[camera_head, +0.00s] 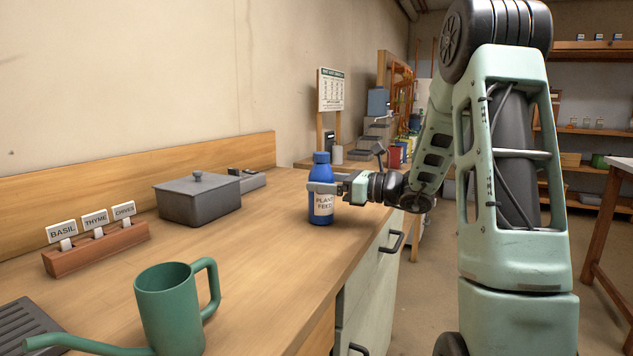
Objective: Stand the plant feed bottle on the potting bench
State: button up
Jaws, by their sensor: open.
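The plant feed bottle (321,212) is blue with a blue cap and a white label reading PLANT FEED. It stands upright on the wooden potting bench (262,262), near the bench's right edge. My gripper (322,187) reaches in from the right at the height of the bottle's upper body. One finger shows across the front of the bottle, above the label. The jaws are open around the bottle; the far finger is hidden, and I cannot tell whether either finger touches it.
A green watering can (168,307) stands at the bench front. A grey lidded box (197,203) and a wooden holder (97,249) with herb labels stand along the back. A dark slatted tray (22,325) lies at the left corner. The middle of the bench is clear.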

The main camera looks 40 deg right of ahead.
jog(key=v, duration=0.9)
jog(key=shift+p, duration=0.4)
jog(key=shift+s, duration=0.1)
